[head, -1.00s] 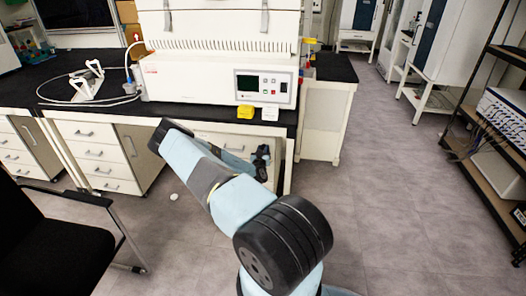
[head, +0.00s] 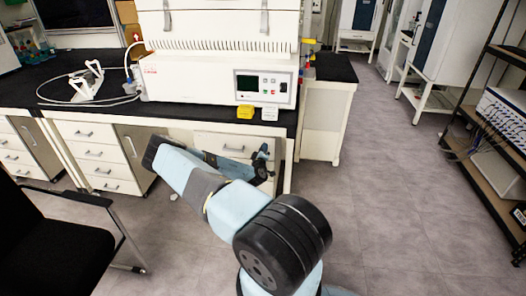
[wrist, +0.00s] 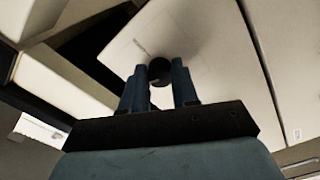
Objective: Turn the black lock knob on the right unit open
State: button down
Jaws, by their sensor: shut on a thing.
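In the wrist view, the black round knob (wrist: 160,69) sits on a pale, flat panel (wrist: 212,45) that appears tilted in the picture. My gripper (wrist: 161,76) is shut on the knob, with a dark blue finger on each side of it. The fingers hide the knob's sides, and I cannot read its turn angle. In the head view, my gripper (head: 263,160) is low at the bench front, below the white instrument. The knob cannot be made out there.
The white instrument (head: 190,90) with a small display stands on the dark bench. Drawer cabinets (head: 95,152) are under the bench. A black chair (head: 50,235) stands at the left.

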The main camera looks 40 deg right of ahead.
jog(key=shift+w+a+f+n, duration=0.1)
jog(key=shift+n, duration=0.75)
jog(key=shift+w+a+f+n, duration=0.1)
jog(key=shift+n, duration=0.75)
jog(key=c, duration=1.1)
grip_release()
jog(key=shift+n, duration=0.3)
jog(key=shift+o, duration=1.3)
jog(key=shift+s+d+r, duration=0.1)
jog(key=v, duration=1.3)
jog(key=shift+s+a, duration=0.25)
jog(key=shift+a, duration=0.05)
